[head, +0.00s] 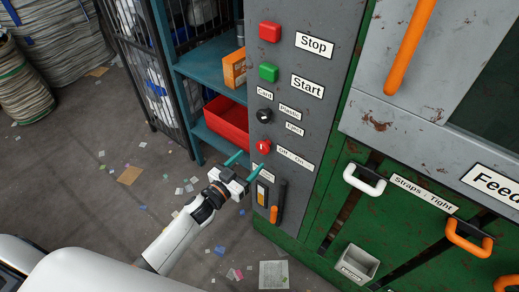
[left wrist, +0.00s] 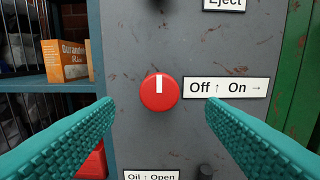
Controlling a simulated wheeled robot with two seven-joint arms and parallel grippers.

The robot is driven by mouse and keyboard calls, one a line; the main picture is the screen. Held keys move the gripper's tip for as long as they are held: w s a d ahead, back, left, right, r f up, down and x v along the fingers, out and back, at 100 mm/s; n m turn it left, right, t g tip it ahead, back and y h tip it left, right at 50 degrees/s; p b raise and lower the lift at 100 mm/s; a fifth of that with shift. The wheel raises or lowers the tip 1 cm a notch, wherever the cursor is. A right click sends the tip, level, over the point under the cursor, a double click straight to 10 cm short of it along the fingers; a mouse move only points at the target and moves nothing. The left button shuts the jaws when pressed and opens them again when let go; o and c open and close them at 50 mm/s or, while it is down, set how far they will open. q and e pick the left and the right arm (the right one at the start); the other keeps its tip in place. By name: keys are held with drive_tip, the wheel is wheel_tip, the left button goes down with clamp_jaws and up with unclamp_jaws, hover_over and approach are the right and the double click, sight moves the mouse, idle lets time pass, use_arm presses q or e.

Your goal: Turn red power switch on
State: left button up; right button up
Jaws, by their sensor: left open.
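The red power switch (head: 263,147) is a round knob on the grey control panel, beside an "Off ↑ On →" label (head: 293,158). In the left wrist view the red knob (left wrist: 159,92) has its white mark pointing straight up, toward the Off direction. My left gripper (head: 246,162) is open, its two teal fingers pointing at the panel just below and around the knob's level. In the left wrist view the fingers (left wrist: 158,112) are spread to either side of the knob, apart from it. My right gripper is not in view.
Above the knob are a black selector (head: 264,116), a green Start button (head: 268,72) and a red Stop button (head: 270,32). Below is an orange-tipped lever (head: 274,214). A blue shelf with a red bin (head: 228,122) stands left. The green machine (head: 330,200) has protruding handles at right.

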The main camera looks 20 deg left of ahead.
sight(261, 149)
use_arm(q)
drive_tip(key=x, duration=0.6)
drive_tip(key=shift+w, duration=0.25)
drive_tip(key=shift+c, duration=0.3)
drive_tip(key=c, duration=0.9)
